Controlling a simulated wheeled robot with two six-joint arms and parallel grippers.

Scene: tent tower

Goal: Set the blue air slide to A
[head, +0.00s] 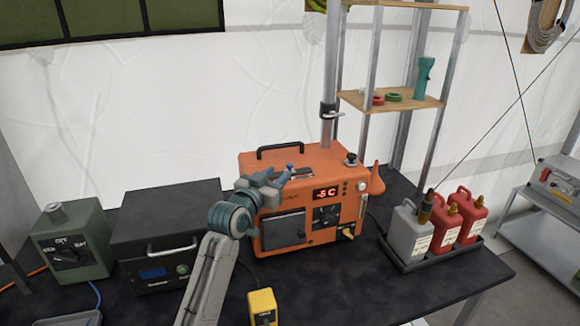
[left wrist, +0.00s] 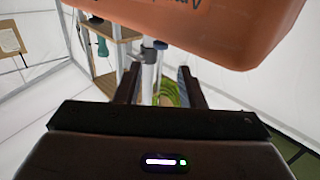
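The orange heater-like unit (head: 330,170) stands on the dark table, with a red display and a dial on its front. A small blue knob (head: 289,166), which looks like the air slide, shows at its top front edge beside a dark slot. Its position letters are not readable. My left gripper (head: 282,178) is at that edge, close to the blue knob; contact cannot be told. In the left wrist view my left gripper (left wrist: 160,88) has its fingers apart, with a small blue piece (left wrist: 160,45) beyond them near the orange housing (left wrist: 215,25). My right gripper is not in view.
A black box (head: 165,235) and a green switch box (head: 72,243) stand to the left. A yellow box (head: 263,307) is in front. A tray with a grey can (head: 408,235) and red cans (head: 468,215) is to the right. A metal pole (head: 328,100) rises behind the unit.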

